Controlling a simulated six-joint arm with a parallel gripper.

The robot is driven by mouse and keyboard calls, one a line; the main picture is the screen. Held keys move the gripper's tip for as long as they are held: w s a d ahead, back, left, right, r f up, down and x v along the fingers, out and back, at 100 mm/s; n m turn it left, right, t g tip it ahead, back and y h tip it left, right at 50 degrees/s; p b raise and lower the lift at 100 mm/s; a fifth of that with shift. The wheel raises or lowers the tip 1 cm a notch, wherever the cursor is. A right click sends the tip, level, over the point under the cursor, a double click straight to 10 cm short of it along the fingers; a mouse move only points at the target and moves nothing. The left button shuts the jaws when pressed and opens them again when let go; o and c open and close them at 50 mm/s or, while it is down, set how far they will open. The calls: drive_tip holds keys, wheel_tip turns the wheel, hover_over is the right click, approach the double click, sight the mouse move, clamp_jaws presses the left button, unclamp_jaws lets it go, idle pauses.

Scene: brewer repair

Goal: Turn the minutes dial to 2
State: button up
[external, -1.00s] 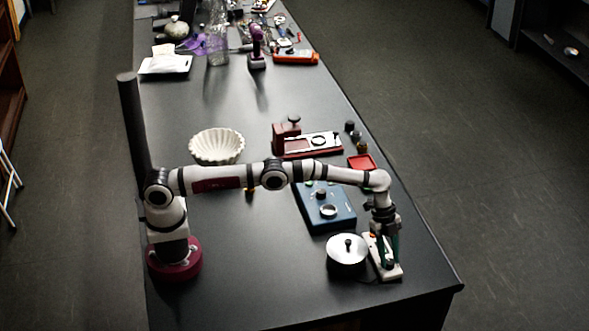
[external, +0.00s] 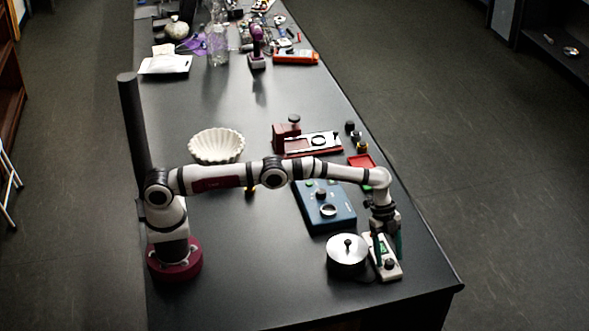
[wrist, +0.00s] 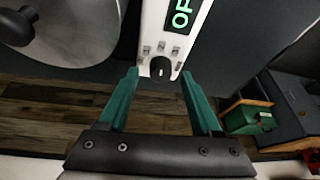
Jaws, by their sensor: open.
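A white control panel (external: 392,272) with a black dial (external: 389,264) stands at the front right of the table. In the wrist view, the panel (wrist: 152,22) shows a lit green display (wrist: 182,13) reading "OF", cut off by the frame edge, and the dial (wrist: 160,68) at its near end. I cannot read any minute marks. My gripper (external: 388,245) is above the panel, pointing down. In the wrist view its green fingers (wrist: 159,76) are open and empty, with the dial in line between the tips. I cannot tell their height over the dial.
A round silver lidded pot (external: 347,253) stands just left of the panel. A blue box (external: 340,219) lies behind it. A red tray (external: 361,162) and a white fluted bowl (external: 216,147) are farther back. The table's right edge is close to the panel.

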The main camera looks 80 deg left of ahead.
drive_tip(key=v, duration=1.5)
